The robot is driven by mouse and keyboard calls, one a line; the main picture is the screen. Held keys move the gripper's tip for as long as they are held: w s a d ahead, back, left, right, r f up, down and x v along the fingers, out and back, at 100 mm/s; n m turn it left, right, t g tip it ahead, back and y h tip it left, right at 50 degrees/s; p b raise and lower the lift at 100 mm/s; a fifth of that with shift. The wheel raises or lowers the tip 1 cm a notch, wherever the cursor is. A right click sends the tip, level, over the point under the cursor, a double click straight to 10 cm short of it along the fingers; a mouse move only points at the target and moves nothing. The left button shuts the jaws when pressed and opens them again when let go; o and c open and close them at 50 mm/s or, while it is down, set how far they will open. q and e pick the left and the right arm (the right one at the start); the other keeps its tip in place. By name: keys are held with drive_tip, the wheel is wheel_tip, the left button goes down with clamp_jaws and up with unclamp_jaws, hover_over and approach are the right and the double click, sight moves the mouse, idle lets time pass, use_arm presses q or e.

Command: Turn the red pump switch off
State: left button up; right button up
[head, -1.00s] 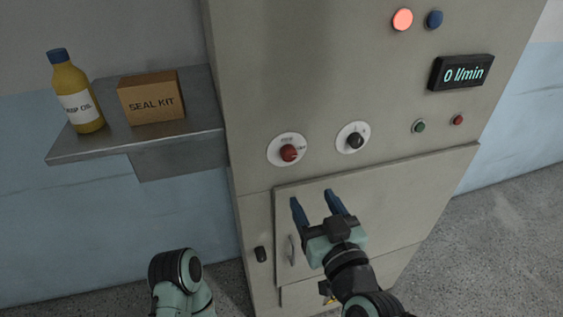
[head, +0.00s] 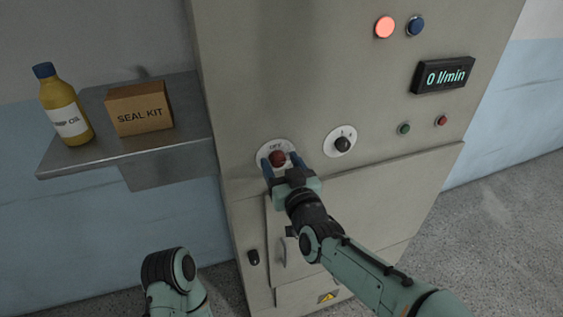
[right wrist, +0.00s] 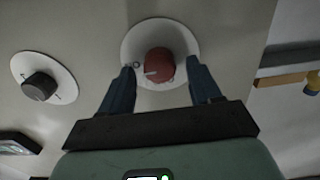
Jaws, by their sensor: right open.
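The red pump switch (head: 278,157) is a round red knob on a white dial plate on the front of the grey cabinet. The word OFF shows above it in the head view. In the right wrist view the red knob (right wrist: 159,62) has a pale pointer mark toward the lower left. My right gripper (head: 281,163) is open, with its blue fingers on either side of the knob. In the right wrist view the fingers of the gripper (right wrist: 161,72) show gaps to the knob, and no contact is visible. My left gripper is out of view.
A black knob (head: 342,144) on a white plate sits right of the red one. Above are a lit red lamp (head: 384,27), a blue button (head: 415,25) and a display (head: 443,75) reading 0 l/min. A shelf (head: 190,141) holds an oil bottle and a seal kit box.

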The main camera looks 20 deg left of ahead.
drive_tip(key=c, duration=1)
drive_tip(key=shift+c, duration=0.2)
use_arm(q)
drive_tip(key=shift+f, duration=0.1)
use_arm(e)
drive_tip(key=shift+n, duration=0.3)
drive_tip(key=n+b, duration=0.1)
drive_tip(key=n, duration=0.2)
drive_tip(key=shift+a+f+n, duration=0.1)
drive_tip(key=shift+n, duration=0.2)
drive_tip(key=n, duration=0.5)
drive_tip(key=shift+b, duration=0.35)
drive_tip(key=n, duration=0.4)
drive_tip(key=shift+a+f+n+b, duration=0.1)
drive_tip(key=shift+n+b, duration=0.3)
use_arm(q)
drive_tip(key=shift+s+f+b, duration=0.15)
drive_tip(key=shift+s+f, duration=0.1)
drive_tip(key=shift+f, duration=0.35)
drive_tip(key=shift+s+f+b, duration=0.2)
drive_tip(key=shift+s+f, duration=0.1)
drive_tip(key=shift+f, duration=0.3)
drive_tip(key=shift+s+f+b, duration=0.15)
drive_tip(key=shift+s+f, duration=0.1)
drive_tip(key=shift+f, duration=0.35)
use_arm(e)
drive_tip(key=shift+n, duration=1.9)
